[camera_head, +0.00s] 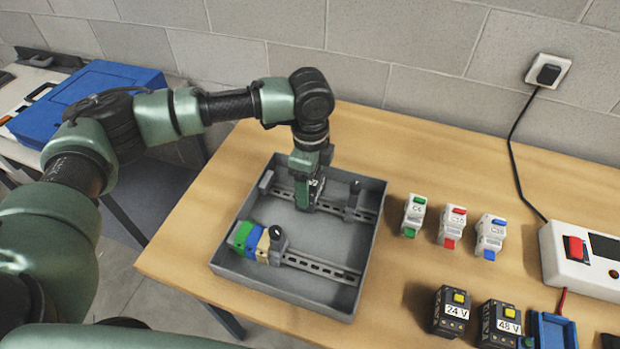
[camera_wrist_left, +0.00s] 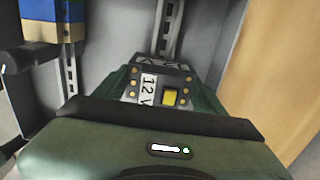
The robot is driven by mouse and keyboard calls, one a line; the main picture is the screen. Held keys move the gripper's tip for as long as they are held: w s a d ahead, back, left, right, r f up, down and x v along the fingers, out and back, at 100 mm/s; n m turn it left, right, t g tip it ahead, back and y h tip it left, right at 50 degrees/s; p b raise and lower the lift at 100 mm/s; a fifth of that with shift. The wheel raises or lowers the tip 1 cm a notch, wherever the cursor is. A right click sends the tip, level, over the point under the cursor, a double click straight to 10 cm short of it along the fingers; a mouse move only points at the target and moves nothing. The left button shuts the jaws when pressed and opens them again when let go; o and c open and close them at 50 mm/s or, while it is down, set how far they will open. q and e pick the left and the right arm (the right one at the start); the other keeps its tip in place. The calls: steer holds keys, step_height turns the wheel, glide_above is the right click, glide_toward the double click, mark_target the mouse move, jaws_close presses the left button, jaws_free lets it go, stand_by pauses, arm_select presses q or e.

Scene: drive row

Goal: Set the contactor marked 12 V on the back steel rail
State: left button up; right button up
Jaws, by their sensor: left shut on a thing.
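The contactor marked 12 V (camera_wrist_left: 158,88) is black with a yellow button and a white label, seen close up in the left wrist view. My left gripper (camera_head: 312,200) is shut on it, inside the grey tray (camera_head: 226,264) at the back rail. The back steel rail (camera_head: 334,209) runs along the far part of the tray; a rail also shows beyond the contactor in the left wrist view (camera_wrist_left: 167,28). In the head view my gripper hides most of the contactor, and I cannot tell whether it touches the rail. My right gripper is not in view.
The front rail (camera_head: 320,268) carries green, blue and beige blocks (camera_head: 257,242) and a grey end piece. A dark end piece (camera_head: 352,195) stands on the back rail's right. Contactors marked 24 V (camera_head: 451,311) and 48 V (camera_head: 499,323), several breakers (camera_head: 452,227) and a power box (camera_head: 575,262) stand right.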

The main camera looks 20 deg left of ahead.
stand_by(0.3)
arm_select(q)
steer(key=shift+f, duration=0.45)
stand_by(0.3)
steer(key=o, duration=1.6)
steer(key=shift+o, duration=1.3)
step_height(320, 180, up, 8)
steer(key=shift+f+b, duration=0.1)
steer(key=shift+b, duration=0.35)
